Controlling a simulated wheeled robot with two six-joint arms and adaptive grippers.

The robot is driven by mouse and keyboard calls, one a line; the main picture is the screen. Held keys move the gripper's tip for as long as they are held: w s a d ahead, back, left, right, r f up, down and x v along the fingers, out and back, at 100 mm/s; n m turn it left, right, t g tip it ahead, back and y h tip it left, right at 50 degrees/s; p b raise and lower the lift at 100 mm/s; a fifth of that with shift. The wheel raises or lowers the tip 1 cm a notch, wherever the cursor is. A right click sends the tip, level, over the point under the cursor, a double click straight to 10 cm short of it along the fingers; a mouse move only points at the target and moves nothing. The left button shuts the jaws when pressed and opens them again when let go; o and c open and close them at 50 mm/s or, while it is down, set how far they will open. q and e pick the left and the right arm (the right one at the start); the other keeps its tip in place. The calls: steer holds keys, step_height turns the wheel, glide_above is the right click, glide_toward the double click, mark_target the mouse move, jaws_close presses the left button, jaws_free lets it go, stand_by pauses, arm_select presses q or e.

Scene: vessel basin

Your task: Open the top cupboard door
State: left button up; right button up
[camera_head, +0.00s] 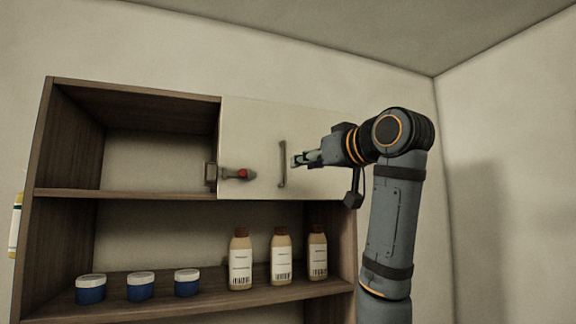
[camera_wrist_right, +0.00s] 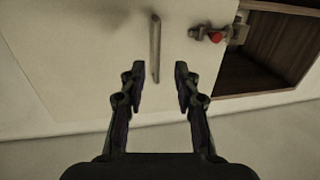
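The cream cupboard door (camera_head: 257,130) covers the right part of the top compartment and looks shut. Its upright bar handle (camera_head: 282,164) is near the door's middle. A latch with a red button (camera_head: 240,174) sits at the door's lower left corner. My right gripper (camera_head: 297,161) points left, just right of the handle. In the right wrist view my right gripper (camera_wrist_right: 158,80) has its fingers spread and empty, with the handle (camera_wrist_right: 155,48) in line with the gap, ahead of the fingertips. The door (camera_wrist_right: 90,60) fills much of that view. My left gripper is not in view.
The top left compartment (camera_head: 152,160) is open and empty. On the shelf (camera_head: 215,303) below stand several lidded blue jars (camera_head: 140,287) and brown-capped bottles (camera_head: 241,262). A wall (camera_head: 510,180) stands at the right, with free room before it.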

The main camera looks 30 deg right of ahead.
step_height(320, 180, up, 2)
steer(key=s, duration=0.3)
steer(key=p, duration=0.5)
glide_toward(288, 158)
steer(key=w+a+f, duration=0.1)
steer(key=w+a, duration=0.1)
steer(key=w, duration=0.3)
steer(key=shift+w+a+f, duration=0.1)
steer(key=shift+w+f, duration=0.15)
steer(key=shift+w, duration=0.15)
steer(key=shift+s, duration=0.15)
jaws_close()
